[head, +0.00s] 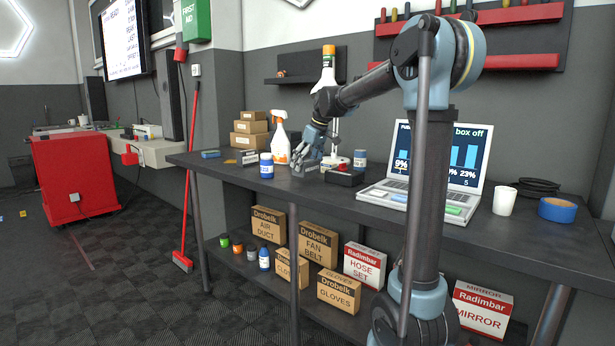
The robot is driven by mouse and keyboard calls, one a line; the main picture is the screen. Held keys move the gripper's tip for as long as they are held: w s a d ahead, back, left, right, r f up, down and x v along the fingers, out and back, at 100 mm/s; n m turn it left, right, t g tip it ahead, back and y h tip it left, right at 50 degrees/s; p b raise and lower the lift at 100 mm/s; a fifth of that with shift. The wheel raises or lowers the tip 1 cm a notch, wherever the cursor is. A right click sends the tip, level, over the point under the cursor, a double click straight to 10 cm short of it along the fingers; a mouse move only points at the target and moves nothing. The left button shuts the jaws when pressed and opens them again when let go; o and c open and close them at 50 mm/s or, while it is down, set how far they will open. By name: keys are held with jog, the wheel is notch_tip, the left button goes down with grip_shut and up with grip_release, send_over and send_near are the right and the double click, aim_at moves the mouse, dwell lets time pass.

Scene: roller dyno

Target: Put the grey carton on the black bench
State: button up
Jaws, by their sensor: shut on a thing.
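The black bench (520,232) runs along the wall, its dark top holding many items. My gripper (305,163) is over the middle of the bench top, pointing down, with its fingers shut on a small grey carton (307,170). The fingers cover part of the carton. It is close to the bench top, but I cannot tell whether it touches it.
A blue-and-white bottle (266,166) and spray bottle (281,140) stand left of my gripper. A black tray (345,178) and laptop (440,165) are to the right. Boxes fill the lower shelf. A white cup (504,200) and blue tape (557,210) stand farther right.

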aim_at(306, 173)
jog(key=shift+f, duration=2.05)
jog(key=o, duration=1.2)
jog(key=v, duration=1.2)
jog(key=shift+d, duration=0.1)
